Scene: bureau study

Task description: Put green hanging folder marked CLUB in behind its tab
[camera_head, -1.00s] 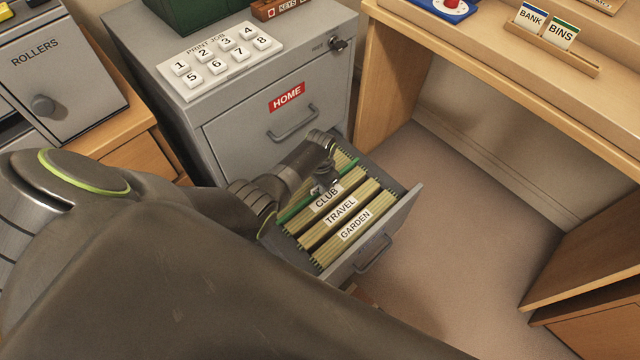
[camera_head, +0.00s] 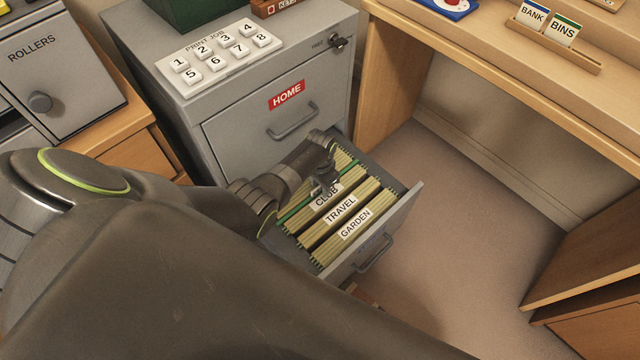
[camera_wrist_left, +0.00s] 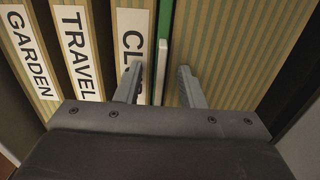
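The green hanging folder (camera_head: 293,207) sits in the open drawer as a thin green strip directly behind the white CLUB tab (camera_head: 325,201). In the left wrist view the green folder (camera_wrist_left: 165,18) runs beside the CLUB tab (camera_wrist_left: 131,40), with a pale strip (camera_wrist_left: 161,68) along it. My left gripper (camera_head: 325,188) is low over the drawer and hides part of the CLUB tab. In the wrist view its fingers (camera_wrist_left: 159,86) are apart, one on each side of the pale strip, with gaps visible. My right gripper is not in view.
The drawer (camera_head: 402,212) of the grey cabinet also holds files behind the TRAVEL tab (camera_head: 340,210) and GARDEN tab (camera_head: 356,223). The closed HOME drawer (camera_head: 255,125) is above. A wooden desk (camera_head: 480,50) stands right; the floor (camera_head: 460,230) beside the drawer is clear.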

